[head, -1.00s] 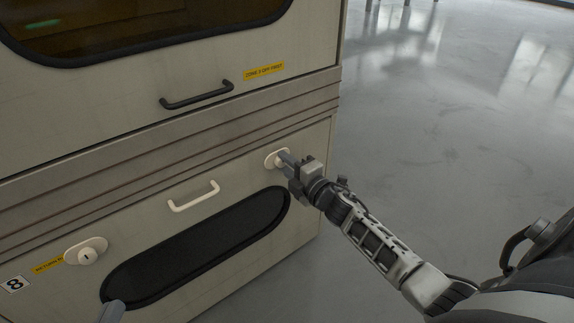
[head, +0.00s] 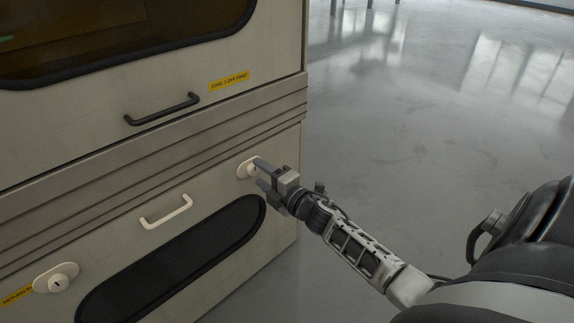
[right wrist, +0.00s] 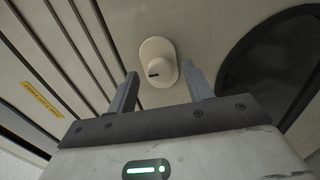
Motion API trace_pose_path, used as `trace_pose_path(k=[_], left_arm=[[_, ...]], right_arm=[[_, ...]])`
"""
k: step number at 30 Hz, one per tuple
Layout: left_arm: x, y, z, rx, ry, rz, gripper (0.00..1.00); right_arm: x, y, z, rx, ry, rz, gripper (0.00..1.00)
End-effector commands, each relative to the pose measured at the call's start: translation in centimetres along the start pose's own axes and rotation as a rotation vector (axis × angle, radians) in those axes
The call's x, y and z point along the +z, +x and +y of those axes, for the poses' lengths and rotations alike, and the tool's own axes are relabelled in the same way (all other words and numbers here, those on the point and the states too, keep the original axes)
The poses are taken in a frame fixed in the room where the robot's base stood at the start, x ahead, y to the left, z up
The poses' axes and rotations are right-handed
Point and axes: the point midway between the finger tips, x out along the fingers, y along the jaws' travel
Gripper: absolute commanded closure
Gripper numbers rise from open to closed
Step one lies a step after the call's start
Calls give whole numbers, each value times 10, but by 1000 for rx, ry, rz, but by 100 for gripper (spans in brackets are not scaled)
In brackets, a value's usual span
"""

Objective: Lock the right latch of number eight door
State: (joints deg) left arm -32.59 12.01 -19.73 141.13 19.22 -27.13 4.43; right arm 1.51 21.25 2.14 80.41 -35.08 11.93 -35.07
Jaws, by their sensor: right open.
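The right latch (head: 245,170) is a cream oval plate with a round knob, at the upper right of the lower door (head: 110,238). In the right wrist view the latch (right wrist: 158,62) shows a short dark slot lying across the plate's long axis. My right gripper (head: 260,174) is open, its fingertips close to the latch. In the wrist view its fingers (right wrist: 162,75) stand on either side of the knob with gaps; nothing is held. The left latch (head: 57,279) is at the door's left. My left gripper is out of view.
A cream handle (head: 167,212) and a dark oval window (head: 175,260) are on the lower door. A black handle (head: 162,109) is on the door above. Grey floor (head: 430,120) is open to the right of the cabinet.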

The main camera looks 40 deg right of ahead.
Motion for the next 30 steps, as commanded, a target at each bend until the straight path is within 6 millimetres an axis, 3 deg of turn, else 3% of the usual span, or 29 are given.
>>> trace_pose_path(k=[9, 15, 21, 30], left_arm=[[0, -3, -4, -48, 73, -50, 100], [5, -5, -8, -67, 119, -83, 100], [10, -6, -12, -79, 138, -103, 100], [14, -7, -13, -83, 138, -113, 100]], right_arm=[[0, -77, 2, -5, 2, -1, 49], [0, -118, 2, -3, 1, 0, 49], [0, -140, 1, -1, -1, 0, 49], [0, -144, 1, 1, -2, 1, 49]])
